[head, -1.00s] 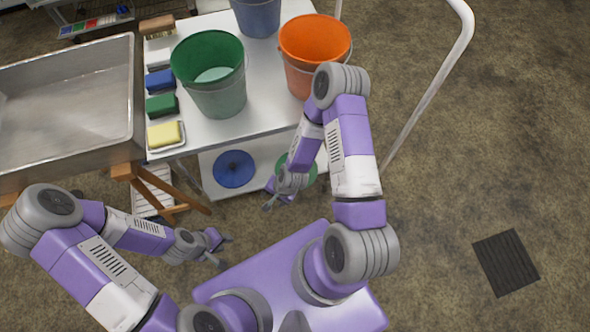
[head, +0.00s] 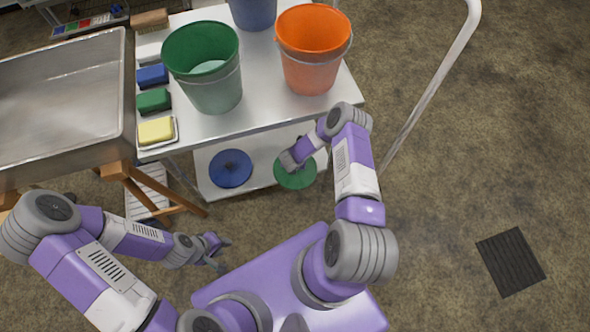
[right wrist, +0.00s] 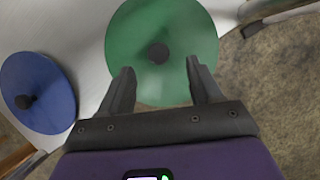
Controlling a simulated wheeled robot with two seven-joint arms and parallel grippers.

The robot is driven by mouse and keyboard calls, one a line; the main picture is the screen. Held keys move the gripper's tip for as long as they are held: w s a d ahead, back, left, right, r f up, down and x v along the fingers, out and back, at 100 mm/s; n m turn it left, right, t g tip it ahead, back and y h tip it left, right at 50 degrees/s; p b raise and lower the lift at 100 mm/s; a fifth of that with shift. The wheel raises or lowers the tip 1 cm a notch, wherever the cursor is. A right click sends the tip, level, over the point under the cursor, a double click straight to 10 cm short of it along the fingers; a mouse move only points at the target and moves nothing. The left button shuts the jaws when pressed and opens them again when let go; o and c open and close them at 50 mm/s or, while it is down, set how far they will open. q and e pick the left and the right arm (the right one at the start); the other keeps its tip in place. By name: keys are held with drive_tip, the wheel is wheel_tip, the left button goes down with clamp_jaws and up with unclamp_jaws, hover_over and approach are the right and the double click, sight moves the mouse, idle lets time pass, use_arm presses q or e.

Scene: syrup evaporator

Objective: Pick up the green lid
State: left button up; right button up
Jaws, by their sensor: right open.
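The green lid (head: 297,178) is a flat disc lying on the lower shelf of the white cart. It also shows in the right wrist view (right wrist: 185,28), with a dark round knob at its middle. My right gripper (right wrist: 160,68) is open and empty. Its two fingers point at the lid, with the knob between and just beyond the tips in the picture; I cannot tell the height left above it. In the head view the right hand covers the lid's upper left part. My left gripper (head: 225,254) is open and empty, low beside my base.
A blue lid (head: 231,168) lies left of the green one on the shelf; it also shows in the right wrist view (right wrist: 40,92). Above, the cart top (head: 270,115) carries green (head: 212,95), orange (head: 310,70) and blue buckets. A metal pan (head: 65,90) stands left.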

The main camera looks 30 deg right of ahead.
sight(302, 179)
drive_tip(key=b+x, duration=0.1)
drive_tip(key=x, duration=0.1)
drive_tip(key=b+x, duration=0.2)
drive_tip(key=x, duration=0.1)
drive_tip(key=shift+a+f, duration=0.2)
drive_tip(key=shift+f, duration=0.2)
drive_tip(key=shift+w+d+f, duration=0.15)
drive_tip(key=shift+w+f, duration=0.05)
drive_tip(key=shift+f, duration=0.1)
drive_tip(key=shift+r, duration=0.1)
clamp_jaws()
